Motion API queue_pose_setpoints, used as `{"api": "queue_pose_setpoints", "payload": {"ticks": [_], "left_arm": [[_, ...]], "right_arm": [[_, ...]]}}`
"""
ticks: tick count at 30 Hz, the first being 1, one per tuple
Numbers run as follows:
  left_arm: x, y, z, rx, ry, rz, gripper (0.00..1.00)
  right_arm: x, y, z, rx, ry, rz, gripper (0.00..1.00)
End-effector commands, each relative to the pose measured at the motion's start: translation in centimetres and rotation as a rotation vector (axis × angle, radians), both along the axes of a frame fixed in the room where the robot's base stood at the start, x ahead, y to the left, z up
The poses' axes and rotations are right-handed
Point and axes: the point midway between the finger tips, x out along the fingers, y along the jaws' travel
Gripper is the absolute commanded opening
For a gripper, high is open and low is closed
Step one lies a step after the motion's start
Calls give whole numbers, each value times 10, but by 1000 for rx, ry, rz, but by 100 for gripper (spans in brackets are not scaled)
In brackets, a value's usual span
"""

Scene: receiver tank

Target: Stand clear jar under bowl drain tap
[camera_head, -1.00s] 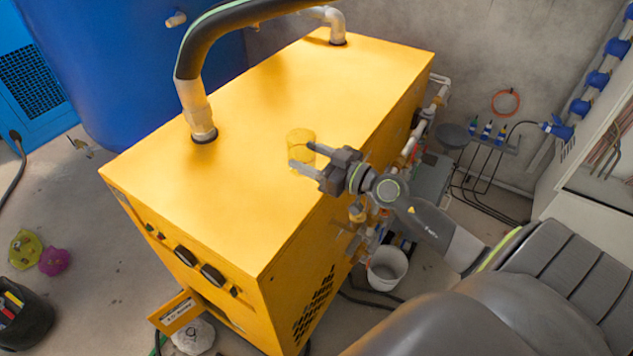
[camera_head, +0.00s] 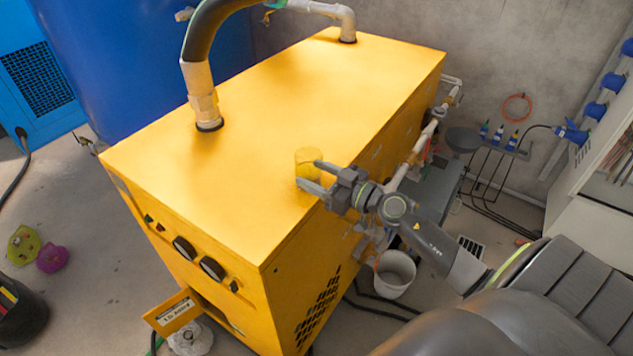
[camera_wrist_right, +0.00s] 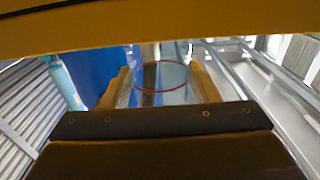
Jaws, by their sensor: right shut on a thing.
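The clear jar (camera_head: 307,160) is a see-through cylinder and looks yellow against the machine behind it. My right gripper (camera_head: 310,175) is shut on it from the right, over the right part of the yellow machine's top. I cannot tell the height above that top. In the right wrist view the jar (camera_wrist_right: 161,76) sits between the two fingers (camera_wrist_right: 163,88), with a red ring showing around it. A yellow band crosses in front there. I cannot pick out the bowl drain tap among the fittings on the machine's right side. My left gripper is out of view.
The yellow machine (camera_head: 275,95) fills the middle, with pipes (camera_head: 405,165) along its right side. A white bucket (camera_head: 395,272) stands on the floor below my right arm. Black hoses lie near it. A blue tank (camera_head: 140,60) stands behind left.

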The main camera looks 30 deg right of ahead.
Motion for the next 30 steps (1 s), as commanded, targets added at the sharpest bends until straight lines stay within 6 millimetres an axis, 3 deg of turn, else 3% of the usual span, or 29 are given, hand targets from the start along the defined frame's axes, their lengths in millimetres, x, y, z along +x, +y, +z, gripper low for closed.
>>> {"api": "queue_pose_setpoints", "payload": {"ticks": [11, 12, 17, 28, 30], "left_arm": [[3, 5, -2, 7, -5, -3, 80], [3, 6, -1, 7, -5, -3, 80], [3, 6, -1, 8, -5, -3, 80], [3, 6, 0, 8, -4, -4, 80], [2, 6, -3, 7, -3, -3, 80]], "right_arm": [[0, 0, -5, -1, 0, 0, 31], [0, 0, -5, -1, 1, 0, 57], [0, 0, -5, -1, 1, 0, 77], [0, 0, 0, -3, -1, 1, 77], [-8, -4, -3, -5, 1, 1, 77]]}}
